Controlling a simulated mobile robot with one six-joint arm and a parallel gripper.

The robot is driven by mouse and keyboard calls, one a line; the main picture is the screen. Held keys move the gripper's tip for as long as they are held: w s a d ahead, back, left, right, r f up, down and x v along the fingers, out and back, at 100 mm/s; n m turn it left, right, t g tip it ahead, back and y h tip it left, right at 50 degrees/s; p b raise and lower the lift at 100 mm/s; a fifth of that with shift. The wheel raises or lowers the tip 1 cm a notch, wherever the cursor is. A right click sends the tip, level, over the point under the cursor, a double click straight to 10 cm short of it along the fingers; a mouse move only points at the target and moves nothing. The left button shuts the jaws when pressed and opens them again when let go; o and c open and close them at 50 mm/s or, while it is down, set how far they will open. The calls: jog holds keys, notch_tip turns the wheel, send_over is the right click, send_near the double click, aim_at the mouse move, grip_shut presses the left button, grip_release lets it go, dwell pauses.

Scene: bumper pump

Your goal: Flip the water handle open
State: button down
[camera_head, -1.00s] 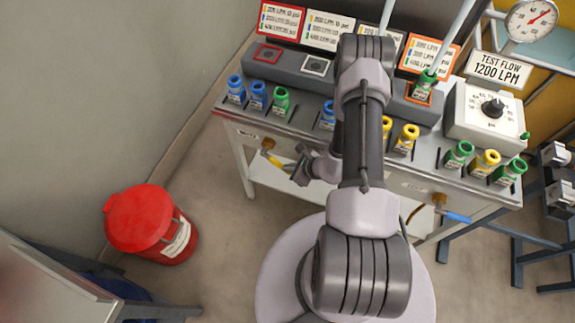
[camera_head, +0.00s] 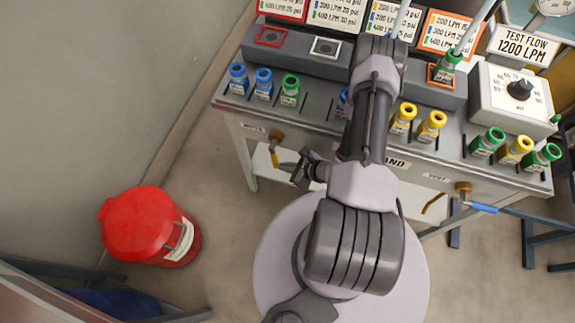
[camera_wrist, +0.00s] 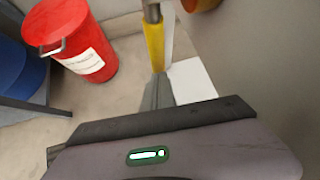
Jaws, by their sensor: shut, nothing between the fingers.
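Two lever valves sit on the bench front. The left one has a yellow handle (camera_head: 273,157) hanging down from a brass body; the right one has a blue handle (camera_head: 480,208) pointing sideways to the right. Small labels beside them are too blurred to read surely. My gripper (camera_head: 296,169) is shut and empty, just right of the yellow handle and apart from the blue one. In the wrist view the yellow handle (camera_wrist: 155,45) hangs beyond the gripper's dark front edge. The blue handle is not seen there.
A red lidded bin (camera_head: 150,225) stands on the floor at left. The bench top (camera_head: 310,115) carries blue, green and yellow fittings and a white dial box (camera_head: 510,100). Blue stands (camera_head: 540,240) are at right. Floor between bin and bench is clear.

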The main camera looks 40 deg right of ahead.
jog(key=shift+w+a+f, duration=0.2)
jog(key=shift+w+a, duration=0.05)
jog(key=shift+w, duration=0.1)
dwell(0.6)
